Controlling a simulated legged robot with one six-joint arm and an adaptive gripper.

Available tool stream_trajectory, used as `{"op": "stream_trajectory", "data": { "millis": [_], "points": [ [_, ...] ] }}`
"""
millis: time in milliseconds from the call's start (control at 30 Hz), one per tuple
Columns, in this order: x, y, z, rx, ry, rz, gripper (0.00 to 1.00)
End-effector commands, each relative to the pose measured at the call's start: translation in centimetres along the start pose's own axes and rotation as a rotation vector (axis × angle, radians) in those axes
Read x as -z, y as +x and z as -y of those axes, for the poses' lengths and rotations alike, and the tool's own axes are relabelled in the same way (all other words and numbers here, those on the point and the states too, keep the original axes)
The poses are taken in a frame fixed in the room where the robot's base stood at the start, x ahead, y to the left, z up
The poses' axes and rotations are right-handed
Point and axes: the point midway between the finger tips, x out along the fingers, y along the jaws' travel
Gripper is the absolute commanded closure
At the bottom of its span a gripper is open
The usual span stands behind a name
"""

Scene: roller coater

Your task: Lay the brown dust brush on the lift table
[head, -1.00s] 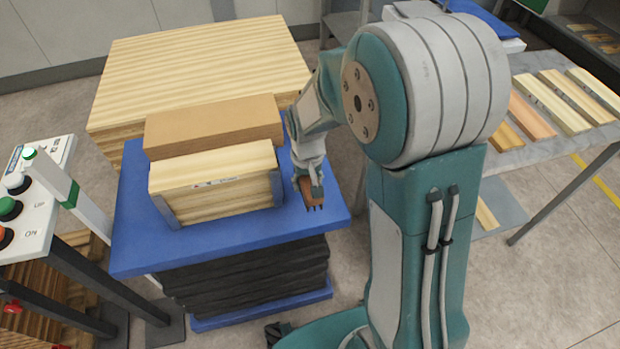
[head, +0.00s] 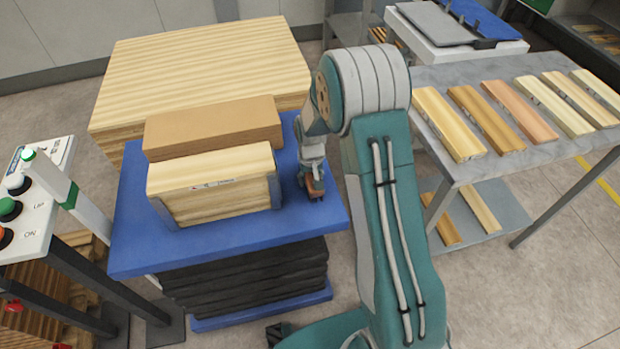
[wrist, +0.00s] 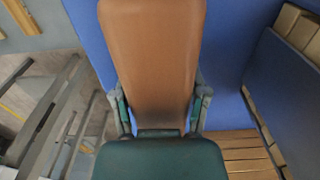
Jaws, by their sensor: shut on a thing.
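The brown dust brush (head: 315,187) is in my gripper (head: 311,172), over the right part of the lift table's blue top. In the wrist view the brush's flat brown back (wrist: 152,50) fills the middle, with one finger on each side of it. The lift table (head: 135,235) has a blue top above black bellows. I cannot tell whether the brush touches the blue top. Its underside is hidden.
A wooden stack (head: 200,60) stands behind. A control panel (head: 38,200) is at left; a grey bench (head: 455,75) with boards is at right.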

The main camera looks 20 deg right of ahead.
Motion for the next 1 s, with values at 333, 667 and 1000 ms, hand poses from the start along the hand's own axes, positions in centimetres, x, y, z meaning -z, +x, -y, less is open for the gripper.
{"op": "stream_trajectory", "data": {
  "millis": [333,667,1000],
  "points": [
    [0.0,0.3,0.2,-0.002,-0.001,-0.002,0.33],
    [0.0,0.3,0.1,-0.001,-0.001,-0.002,0.08],
    [0.1,-2.0,0.2,-0.002,-0.001,-0.006,0.08]
  ]
}}
